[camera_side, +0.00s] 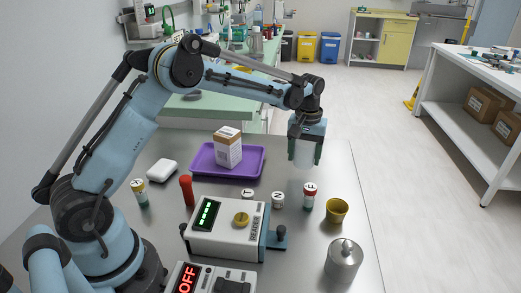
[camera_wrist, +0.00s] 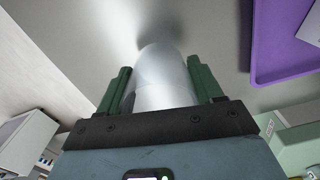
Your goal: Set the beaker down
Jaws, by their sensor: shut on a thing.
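The beaker (camera_side: 303,155) is a pale, frosted cylinder in my gripper, to the right of the purple tray in the side view. My gripper (camera_wrist: 161,88) points down, with its green fingers shut on either side of the beaker, which also shows in the wrist view (camera_wrist: 163,72). The beaker looks upright over the far right part of the grey metal table (camera_side: 335,165). I cannot tell clearly whether its base touches the table.
The purple tray (camera_side: 256,172) holds a white and brown box (camera_side: 228,147). The table around the beaker is clear.

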